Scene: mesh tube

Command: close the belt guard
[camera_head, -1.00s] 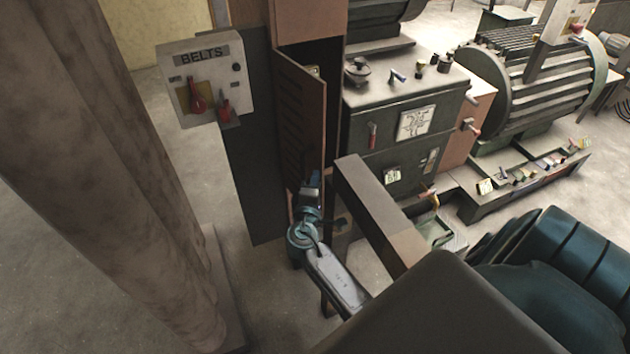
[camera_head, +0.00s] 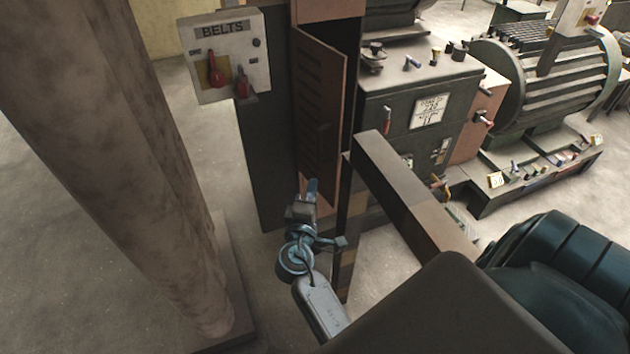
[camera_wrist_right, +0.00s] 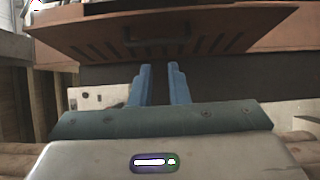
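The belt guard is a brown hinged panel (camera_head: 318,100) with louvre slots. My right gripper (camera_head: 312,183) is low in front of the panel's bottom part. In the right wrist view its two blue fingers (camera_wrist_right: 158,68) are apart with nothing between them. Whether they touch the panel cannot be told. My left gripper is not in view.
The BELTS switch box (camera_head: 224,55) with red levers is left of the guard. A thick brown column (camera_head: 110,160) stands at the left. A beam (camera_head: 410,195) juts out right of the guard. A machine cabinet (camera_head: 420,120) stands behind it. Bare floor lies between column and guard.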

